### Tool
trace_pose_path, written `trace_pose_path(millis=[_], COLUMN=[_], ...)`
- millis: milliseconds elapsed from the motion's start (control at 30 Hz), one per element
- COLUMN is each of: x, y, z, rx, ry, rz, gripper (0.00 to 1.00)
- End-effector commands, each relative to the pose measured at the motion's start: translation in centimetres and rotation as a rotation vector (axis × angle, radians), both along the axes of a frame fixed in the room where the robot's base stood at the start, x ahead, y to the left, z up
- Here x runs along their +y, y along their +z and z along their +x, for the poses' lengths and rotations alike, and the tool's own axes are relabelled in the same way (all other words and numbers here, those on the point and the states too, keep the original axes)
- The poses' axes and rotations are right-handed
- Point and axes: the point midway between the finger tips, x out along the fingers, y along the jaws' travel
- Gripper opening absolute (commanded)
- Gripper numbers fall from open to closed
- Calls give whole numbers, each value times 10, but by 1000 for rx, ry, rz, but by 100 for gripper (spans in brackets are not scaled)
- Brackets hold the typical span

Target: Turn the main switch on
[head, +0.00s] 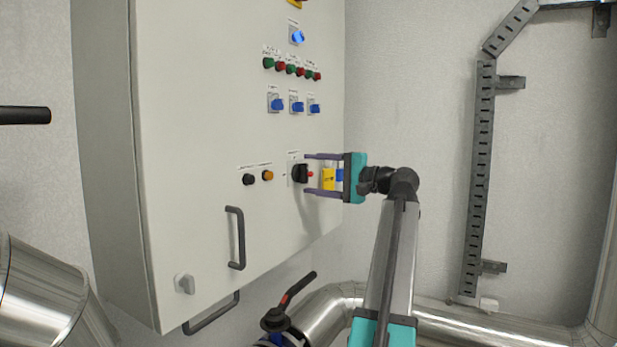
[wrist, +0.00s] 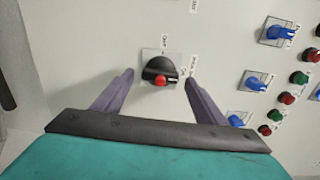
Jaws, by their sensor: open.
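The main switch is a black rotary knob (head: 299,173) with a red part, on a pale plate low on the cabinet door. In the wrist view the knob (wrist: 159,71) sits between and a little beyond my fingertips, its red part toward the lower side. My gripper (head: 306,174) has two purple fingers, apart and open, pointing at the door. In the wrist view the fingers (wrist: 159,76) stand on either side of the knob with a gap on each side. I cannot tell whether either fingertip touches the door plate.
Metal pipes and a valve with a red and black lever (head: 297,290) lie below. A cable tray (head: 480,170) runs up the right wall.

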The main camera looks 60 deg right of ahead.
Motion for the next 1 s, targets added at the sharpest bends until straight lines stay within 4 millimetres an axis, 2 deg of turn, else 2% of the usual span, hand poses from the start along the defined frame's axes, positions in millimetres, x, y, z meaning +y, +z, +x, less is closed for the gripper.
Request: trace_pose_path(millis=[267,800,1000], x=[0,0,0], y=[-3,-2,0], z=[-27,-109,-129], rx=[0,-2,-3], ry=[-2,-3,-2], rz=[0,0,1], gripper=[66,66,66])
